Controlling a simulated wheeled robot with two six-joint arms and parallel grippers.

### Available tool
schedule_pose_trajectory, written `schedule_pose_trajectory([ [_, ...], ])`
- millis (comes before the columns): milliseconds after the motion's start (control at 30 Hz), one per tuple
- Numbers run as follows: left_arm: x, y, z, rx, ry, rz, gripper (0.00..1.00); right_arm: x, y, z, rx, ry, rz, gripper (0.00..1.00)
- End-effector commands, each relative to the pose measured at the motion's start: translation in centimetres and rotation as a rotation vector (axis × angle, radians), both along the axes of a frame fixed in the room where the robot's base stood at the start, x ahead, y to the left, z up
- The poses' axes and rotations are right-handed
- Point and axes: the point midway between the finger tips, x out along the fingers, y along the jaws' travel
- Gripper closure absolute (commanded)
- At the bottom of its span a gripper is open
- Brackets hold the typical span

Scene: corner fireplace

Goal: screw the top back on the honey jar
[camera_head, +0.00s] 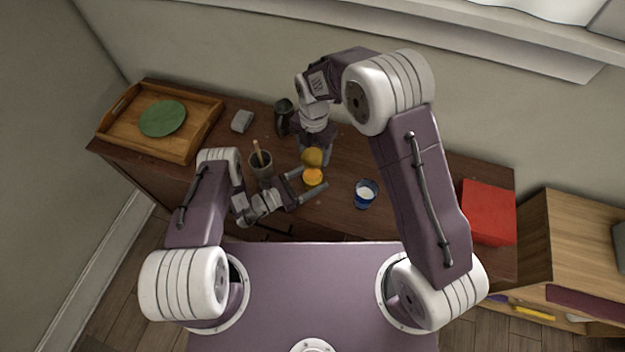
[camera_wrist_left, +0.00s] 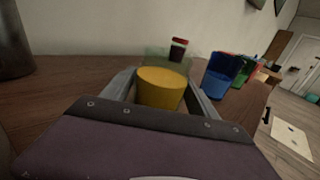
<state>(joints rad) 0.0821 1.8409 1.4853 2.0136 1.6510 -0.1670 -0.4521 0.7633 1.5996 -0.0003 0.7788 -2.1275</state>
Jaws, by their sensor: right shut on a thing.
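The honey jar (camera_head: 313,178), with orange-yellow contents, stands on the brown cabinet top (camera_head: 345,160). It also shows as a yellow cylinder (camera_wrist_left: 160,90) in the left wrist view. My left gripper (camera_head: 308,182) is open, its fingers either side of the jar with small gaps visible in the wrist view. My right gripper (camera_head: 314,152) points down behind the jar in the head view and is shut on the golden-brown top (camera_head: 312,157). The top appears just above or behind the jar; the exact gap is hard to tell. The right gripper's fingers are partly hidden.
A mortar with a pestle (camera_head: 260,163) stands close to my left wrist. A blue glass (camera_head: 365,194) stands right of the jar, and a red box (camera_head: 488,212) farther right. A wooden tray (camera_head: 190,143) with a green plate (camera_head: 162,118), a grey block (camera_head: 242,121) and a dark vessel (camera_head: 284,117) stand left.

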Motion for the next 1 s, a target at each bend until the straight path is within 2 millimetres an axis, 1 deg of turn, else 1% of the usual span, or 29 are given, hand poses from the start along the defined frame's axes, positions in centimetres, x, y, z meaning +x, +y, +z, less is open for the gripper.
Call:
schedule_pose_trajectory([
  [33, 0.0, 0.0, 0.0, 0.0, 0.0, 0.0, 0.49, 0.0, 0.0, 0.0, 0.0, 0.0, 0.0, 0.76],
  [67, 0.0, 0.0, 0.0, 0.0, 0.0, 0.0, 0.57, 0.0, 0.0, 0.0, 0.0, 0.0, 0.0, 0.76],
  [100, 0.0, 0.0, 0.0, 0.0, 0.0, 0.0, 0.68, 0.0, 0.0, 0.0, 0.0, 0.0, 0.0, 0.76],
  [167, 0.0, 0.0, 0.0, 0.0, 0.0, 0.0, 0.85, 0.0, 0.0, 0.0, 0.0, 0.0, 0.0, 0.76],
  [200, 0.0, 0.0, 0.0, 0.0, 0.0, 0.0, 0.96, 0.0, 0.0, 0.0, 0.0, 0.0, 0.0, 0.76],
  [233, 0.0, 0.0, 0.0, 0.0, 0.0, 0.0, 1.0, 0.0, 0.0, 0.0, 0.0, 0.0, 0.0, 0.76],
  [300, 0.0, 0.0, 0.0, 0.0, 0.0, 0.0, 1.0, 0.0, 0.0, 0.0, 0.0, 0.0, 0.0, 0.76],
  [367, 0.0, 0.0, 0.0, 0.001, 0.001, 0.0, 1.0, 0.0, 0.0, -0.6, -0.001, 0.002, 0.0, 0.76],
  [600, 0.0, 0.0, 0.0, 0.001, 0.001, 0.0, 1.0, 0.0, 0.0, -4.2, -0.002, 0.002, 0.0, 0.76],
  [700, 0.0, 0.0, 0.0, 0.001, 0.001, 0.0, 1.0, 0.0, 0.0, -4.9, -0.002, 0.001, 0.0, 0.76],
  [1000, 0.0, 0.0, 0.0, 0.001, 0.001, 0.0, 1.0, 0.0, 0.0, -5.0, -0.001, -0.001, 0.0, 0.76],
])
